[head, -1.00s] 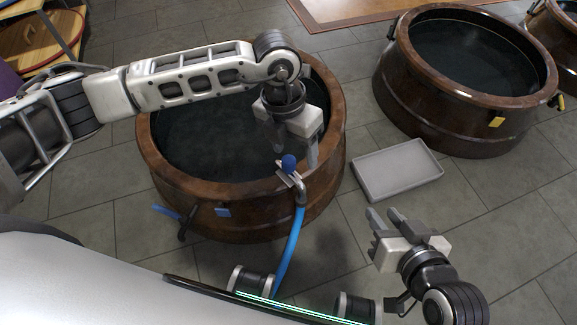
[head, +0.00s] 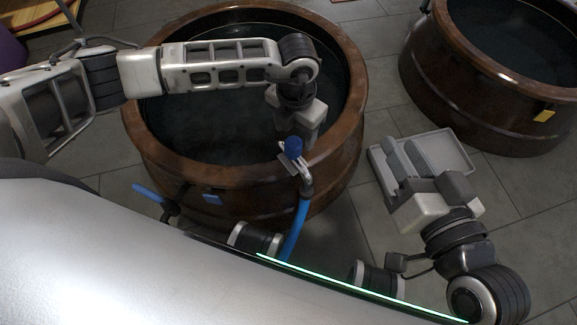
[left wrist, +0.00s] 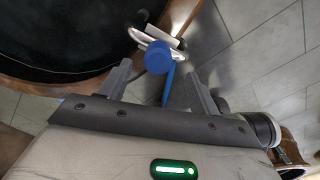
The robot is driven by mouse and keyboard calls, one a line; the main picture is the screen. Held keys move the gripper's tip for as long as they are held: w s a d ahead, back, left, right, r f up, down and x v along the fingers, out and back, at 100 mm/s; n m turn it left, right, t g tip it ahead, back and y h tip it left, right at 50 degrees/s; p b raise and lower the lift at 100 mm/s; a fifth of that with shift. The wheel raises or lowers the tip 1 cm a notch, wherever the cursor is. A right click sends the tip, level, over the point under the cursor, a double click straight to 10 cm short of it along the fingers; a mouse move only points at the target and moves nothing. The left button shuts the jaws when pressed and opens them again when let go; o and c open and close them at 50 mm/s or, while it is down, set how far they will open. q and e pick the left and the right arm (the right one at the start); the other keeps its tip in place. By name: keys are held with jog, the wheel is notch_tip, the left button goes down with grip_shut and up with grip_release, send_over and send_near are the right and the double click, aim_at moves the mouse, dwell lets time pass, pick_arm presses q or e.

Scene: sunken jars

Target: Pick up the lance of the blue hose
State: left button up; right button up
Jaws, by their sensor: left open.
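My left gripper (head: 299,140) is open just above and behind the knob. In the left wrist view the knob (left wrist: 158,57) shows between the spread fingers (left wrist: 160,85), without visible contact. A metal bracket (left wrist: 146,36) is beside it. My right gripper (head: 412,152) appears open and empty, in front of a grey tray.
A second tub (head: 435,85) with a yellow tag (head: 543,116) stands at the upper right. A blue lever (head: 150,194) and blue tag (head: 212,199) are at the near left side of the first tub.

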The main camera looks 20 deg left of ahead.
aim_at(292, 143)
pick_arm(q)
jog(key=shift+f, duration=0.55)
jog(key=f+b, duration=0.2)
jog(key=f, duration=0.1)
jog(key=shift+s+a, duration=0.2)
notch_tip(292, 143, down, 2)
jog(key=shift+f+b, duration=0.1)
jog(key=shift+b, duration=0.25)
jog(key=c, duration=1.1)
jog(key=shift+c, duration=0.7)
pick_arm(e)
jog(key=shift+a+r+m+t+y, duration=0.4)
jog(key=shift+r+m+y, duration=0.1)
jog(key=shift+r, duration=0.1)
pick_arm(q)
jog(key=shift+w+r, duration=0.1)
jog(key=shift+r, duration=0.15)
